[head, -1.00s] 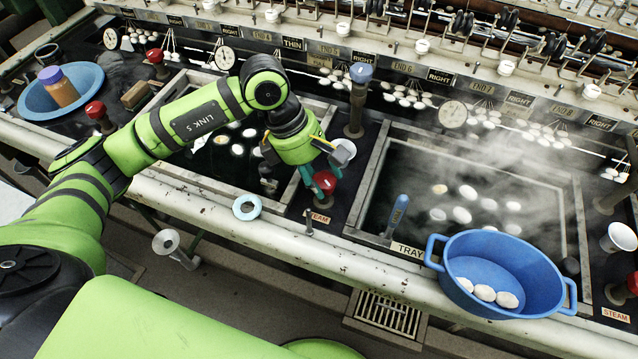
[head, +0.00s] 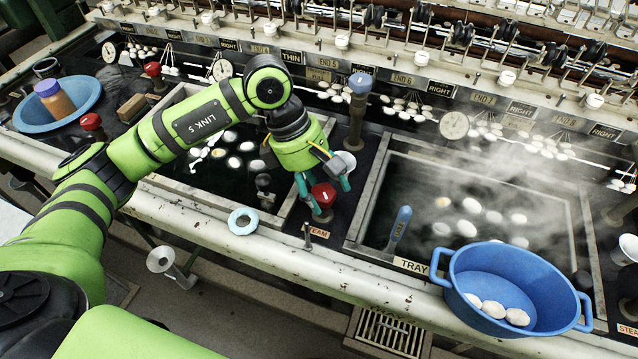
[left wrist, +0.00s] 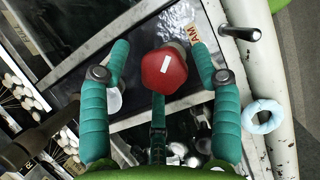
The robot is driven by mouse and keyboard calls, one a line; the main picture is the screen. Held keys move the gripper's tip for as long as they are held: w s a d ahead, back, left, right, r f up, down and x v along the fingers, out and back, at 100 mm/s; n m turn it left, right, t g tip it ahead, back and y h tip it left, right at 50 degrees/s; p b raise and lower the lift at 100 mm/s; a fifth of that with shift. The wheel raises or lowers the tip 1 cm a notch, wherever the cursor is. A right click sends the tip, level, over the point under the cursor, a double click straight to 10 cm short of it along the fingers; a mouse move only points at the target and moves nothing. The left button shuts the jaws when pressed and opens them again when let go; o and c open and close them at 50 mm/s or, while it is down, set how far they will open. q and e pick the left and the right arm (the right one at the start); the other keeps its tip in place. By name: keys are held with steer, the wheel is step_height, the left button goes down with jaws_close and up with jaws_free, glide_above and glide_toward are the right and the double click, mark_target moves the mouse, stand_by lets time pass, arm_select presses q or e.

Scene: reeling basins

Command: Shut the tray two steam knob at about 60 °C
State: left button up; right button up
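The red steam knob (head: 323,194) stands on the dark strip between the two basins, just above a STEAM label (head: 318,232). My left gripper (head: 322,196) is over it, its teal fingers on either side of the knob. In the left wrist view the hexagonal red knob (left wrist: 164,72) with a white mark lies between the spread fingertips, with small gaps on both sides. The right-hand basin (head: 372,205), labelled TRAY, holds several white cocoons in steaming water. A blue-handled thermometer (head: 401,222) leans in it; its reading is illegible. My right gripper is out of view.
A blue two-handled tub (head: 515,285) with cocoons sits on the front edge at the right. A pale blue ring (head: 243,221) and a metal peg (head: 307,236) are near the knob. A blue-topped post (head: 359,100) and a white cup (head: 343,163) stand behind it.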

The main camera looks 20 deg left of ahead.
arm_select(q)
steer(key=shift+d, duration=0.1)
steer(key=shift+a+r, duration=0.1)
steer(key=shift+a, duration=0.15)
steer(key=shift+a+r, duration=0.15)
steer(key=shift+r, duration=0.2)
steer(key=v, duration=1.1)
stand_by(6.2)
